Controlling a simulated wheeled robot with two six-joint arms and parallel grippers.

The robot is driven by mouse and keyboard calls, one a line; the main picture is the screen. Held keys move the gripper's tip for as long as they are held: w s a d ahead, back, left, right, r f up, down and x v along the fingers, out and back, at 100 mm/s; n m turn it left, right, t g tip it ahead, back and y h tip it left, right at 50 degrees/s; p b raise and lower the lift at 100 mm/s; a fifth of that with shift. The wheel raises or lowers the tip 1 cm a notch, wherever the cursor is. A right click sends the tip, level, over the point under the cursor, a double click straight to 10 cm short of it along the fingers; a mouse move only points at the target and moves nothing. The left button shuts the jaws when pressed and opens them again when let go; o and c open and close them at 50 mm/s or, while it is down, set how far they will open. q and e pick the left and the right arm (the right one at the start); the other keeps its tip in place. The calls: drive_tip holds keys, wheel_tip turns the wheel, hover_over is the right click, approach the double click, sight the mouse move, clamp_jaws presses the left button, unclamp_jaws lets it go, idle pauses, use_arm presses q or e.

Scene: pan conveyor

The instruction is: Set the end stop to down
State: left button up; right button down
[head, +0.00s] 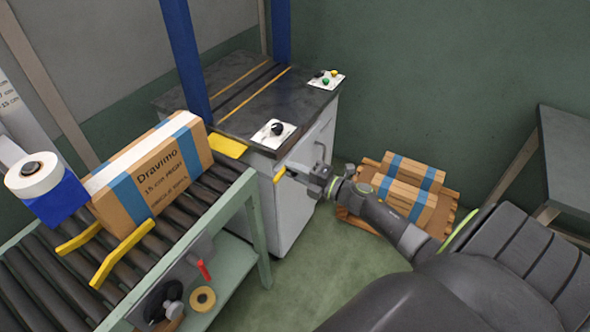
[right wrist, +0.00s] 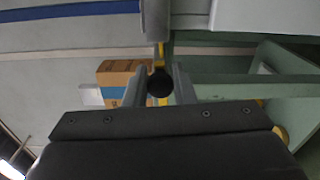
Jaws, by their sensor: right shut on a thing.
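A yellow plate (head: 228,145), which looks like the end stop, sits at the far end of the roller conveyor, close to the grey cabinet. My right gripper (head: 312,177) is at the cabinet's side, beyond the conveyor's end. It is shut on a round black knob (right wrist: 160,84), which shows between its fingers in the right wrist view. A yellow piece (head: 279,175) shows just left of the gripper; how it joins the knob is hidden. My left gripper is not in view.
A blue-based tape roll (head: 35,176) is at left. The cabinet (head: 300,190) has a dark top with a black knob plate (head: 273,133). Cartons (head: 405,187) lie on a pallet behind my right arm.

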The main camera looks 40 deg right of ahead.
idle(0.3)
drive_tip(key=c, duration=1.3)
unclamp_jaws()
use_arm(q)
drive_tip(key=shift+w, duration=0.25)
use_arm(e)
drive_tip(key=shift+s, duration=0.1)
use_arm(q)
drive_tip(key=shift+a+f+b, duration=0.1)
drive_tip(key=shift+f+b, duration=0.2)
drive_tip(key=shift+b, duration=0.25)
use_arm(e)
drive_tip(key=v, duration=1.7)
drive_tip(key=shift+s+d+f, duration=0.1)
drive_tip(key=shift+s+d, duration=0.05)
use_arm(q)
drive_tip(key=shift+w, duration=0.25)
